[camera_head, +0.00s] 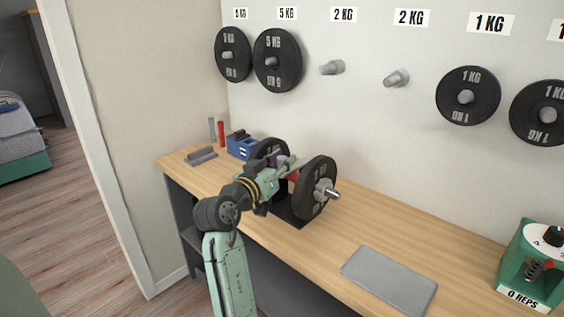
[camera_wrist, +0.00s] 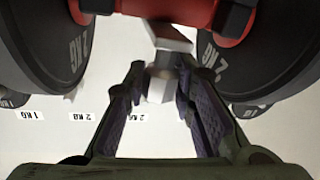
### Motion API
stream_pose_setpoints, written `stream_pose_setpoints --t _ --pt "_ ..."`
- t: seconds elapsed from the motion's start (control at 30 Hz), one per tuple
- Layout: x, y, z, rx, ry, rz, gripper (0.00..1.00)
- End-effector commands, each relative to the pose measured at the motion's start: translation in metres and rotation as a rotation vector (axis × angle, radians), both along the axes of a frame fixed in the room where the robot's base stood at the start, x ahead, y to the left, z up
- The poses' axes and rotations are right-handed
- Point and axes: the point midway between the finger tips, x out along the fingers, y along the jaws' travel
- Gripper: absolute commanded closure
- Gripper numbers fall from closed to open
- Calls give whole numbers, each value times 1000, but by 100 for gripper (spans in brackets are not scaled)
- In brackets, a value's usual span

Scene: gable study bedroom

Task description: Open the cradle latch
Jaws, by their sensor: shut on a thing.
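A dumbbell with black 2 KG plates (camera_head: 316,187) sits in a dark cradle (camera_head: 287,210) on the wooden desk. In the wrist view its red bar (camera_wrist: 185,12) crosses the top between two black plates (camera_wrist: 265,55). A pale grey latch lever (camera_wrist: 172,38) with a grey knob (camera_wrist: 158,86) extends below the bar. My gripper (camera_wrist: 164,82) is shut on the grey knob, a finger on each side. In the head view my gripper (camera_head: 282,177) reaches between the two plates from the left. My arm and the plates hide the latch there.
A blue box (camera_head: 241,147), red and grey cylinders and grey blocks stand at the desk's far left. A grey mat (camera_head: 389,281) lies in front at right, near a green rep counter (camera_head: 533,266). Weight plates (camera_head: 468,96) hang on wall pegs.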

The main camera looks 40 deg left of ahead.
Motion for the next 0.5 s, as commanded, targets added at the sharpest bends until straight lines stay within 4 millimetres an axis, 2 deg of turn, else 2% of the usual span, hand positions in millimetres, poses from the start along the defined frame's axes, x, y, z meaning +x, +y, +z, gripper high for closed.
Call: stream_pose_setpoints --t 0.27,0.5 --pt "0 0 0 0 0 0 99" --pt "0 0 0 0 0 1 100"
